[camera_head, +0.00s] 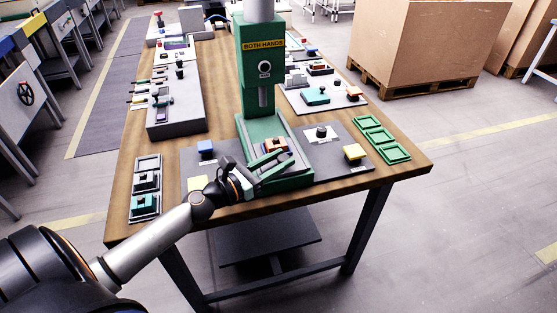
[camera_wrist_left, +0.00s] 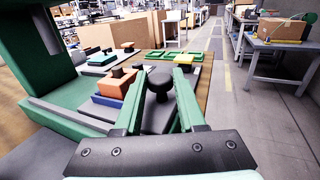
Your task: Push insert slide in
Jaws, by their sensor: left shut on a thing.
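The green press (camera_head: 262,95) stands on the table under a "BOTH HANDS" sign, with a green base (camera_head: 296,176). An orange block (camera_head: 276,145) sits on the base, below the press head. In the left wrist view the orange block (camera_wrist_left: 116,84) rests on a blue layer, left of my fingers. My left gripper (camera_head: 272,164) reaches over the front of the base. How far the slide sits in cannot be told. My right gripper is not in view.
Green trays (camera_head: 380,138) lie near the right edge. A grey box (camera_head: 176,113) and small dark trays (camera_head: 147,181) stand at left.

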